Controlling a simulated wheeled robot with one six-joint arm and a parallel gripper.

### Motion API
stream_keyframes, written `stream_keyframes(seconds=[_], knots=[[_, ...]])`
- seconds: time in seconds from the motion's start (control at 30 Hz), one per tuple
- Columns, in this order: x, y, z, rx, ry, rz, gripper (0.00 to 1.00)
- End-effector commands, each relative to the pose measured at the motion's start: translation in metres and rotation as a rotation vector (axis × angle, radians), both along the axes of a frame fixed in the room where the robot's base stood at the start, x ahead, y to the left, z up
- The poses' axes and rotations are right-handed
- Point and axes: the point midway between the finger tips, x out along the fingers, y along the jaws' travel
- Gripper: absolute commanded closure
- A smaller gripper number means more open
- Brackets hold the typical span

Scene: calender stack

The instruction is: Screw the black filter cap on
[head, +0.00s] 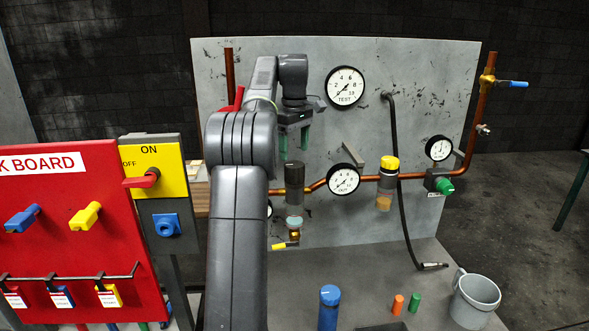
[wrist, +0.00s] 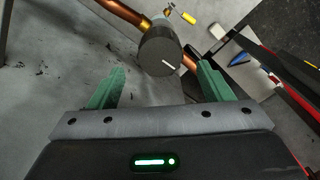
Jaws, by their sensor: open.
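The black filter cap (head: 294,172) is a dark cylinder on the filter in the copper line, on the grey panel. In the wrist view the cap (wrist: 160,52) shows its round top with a short white mark, copper pipe on either side. It looks upright; whether its thread is engaged cannot be told. My gripper (head: 294,140) is above the cap, pointing down, with green fingers apart. In the wrist view my gripper (wrist: 161,72) is open and empty, the cap between and beyond the fingertips, apparently not touching. A clear, pale-green-bottomed part (head: 294,222) shows below the cap.
A yellow-capped filter (head: 384,185) and a gauge (head: 343,179) sit to the right on the pipe. A yellow-handled valve (head: 286,244) is below. A blue cylinder (head: 329,308) and a grey bucket (head: 474,300) stand in front. A red lock board (head: 70,225) is at left.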

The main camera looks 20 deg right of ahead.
Motion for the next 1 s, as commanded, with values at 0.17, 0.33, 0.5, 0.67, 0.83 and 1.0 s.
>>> stream_keyframes(seconds=[0.17,0.33,0.5,0.67,0.83,1.0], knots=[[0.0,0.0,0.0,0.0,0.0,0.199,0.27],[0.0,0.0,0.0,0.0,0.0,0.394,0.27],[0.0,0.0,0.0,0.0,0.0,0.588,0.27],[0.0,0.0,0.0,0.0,0.0,0.77,0.27],[0.0,0.0,-0.017,0.002,0.001,0.84,0.27],[0.0,0.0,-0.037,0.002,0.001,0.838,0.27]])
